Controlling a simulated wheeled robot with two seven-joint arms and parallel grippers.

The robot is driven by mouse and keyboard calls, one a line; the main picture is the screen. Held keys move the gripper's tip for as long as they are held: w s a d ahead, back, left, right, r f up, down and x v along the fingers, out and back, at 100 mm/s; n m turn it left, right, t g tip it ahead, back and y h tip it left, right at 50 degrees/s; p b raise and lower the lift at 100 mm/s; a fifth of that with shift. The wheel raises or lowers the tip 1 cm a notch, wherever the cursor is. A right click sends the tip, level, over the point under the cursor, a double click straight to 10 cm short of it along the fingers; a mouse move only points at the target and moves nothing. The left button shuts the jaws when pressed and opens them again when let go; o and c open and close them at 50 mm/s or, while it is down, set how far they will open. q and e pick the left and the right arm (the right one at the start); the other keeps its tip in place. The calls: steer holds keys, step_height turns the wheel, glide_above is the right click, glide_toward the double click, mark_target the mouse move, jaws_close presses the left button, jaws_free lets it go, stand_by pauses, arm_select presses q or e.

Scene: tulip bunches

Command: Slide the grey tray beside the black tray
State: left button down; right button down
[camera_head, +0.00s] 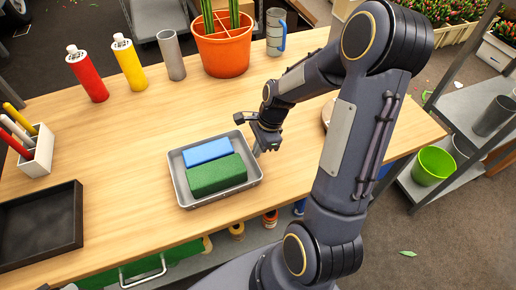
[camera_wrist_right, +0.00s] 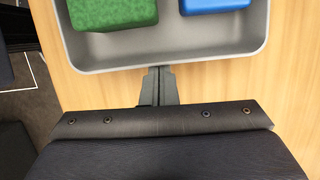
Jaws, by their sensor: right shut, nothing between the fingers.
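The grey tray (camera_head: 187,200) lies on the table's middle and holds a green block (camera_head: 217,174) and a blue block (camera_head: 209,151). In the right wrist view the tray's wall (camera_wrist_right: 160,60) runs across the top, with the green block (camera_wrist_right: 112,12) and the blue block (camera_wrist_right: 215,4) inside. The black tray (camera_head: 79,215) lies at the table's left front, with bare table between it and the grey tray. My right gripper (camera_head: 257,151) is at the grey tray's right side. Its shut, empty fingers (camera_wrist_right: 159,72) are at the outside of the tray wall; contact is unclear. My left gripper is out of view.
A white holder with markers (camera_head: 38,152) stands behind the black tray. A red bottle (camera_head: 87,75), a yellow bottle (camera_head: 129,63), a grey cup (camera_head: 171,55), an orange pot (camera_head: 222,52) and a blue-handled mug (camera_head: 276,32) line the back.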

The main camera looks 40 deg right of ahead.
mark_target(173, 178)
steer(key=w+a+p, duration=0.1)
steer(key=w+a, duration=0.1)
steer(key=a, duration=0.6)
steer(key=w+a+p, duration=0.2)
steer(key=a, duration=0.6)
steer(key=w+a+p, duration=0.2)
steer(key=a, duration=0.6)
steer(key=shift+w+a, duration=0.2)
steer(key=shift+a, duration=0.05)
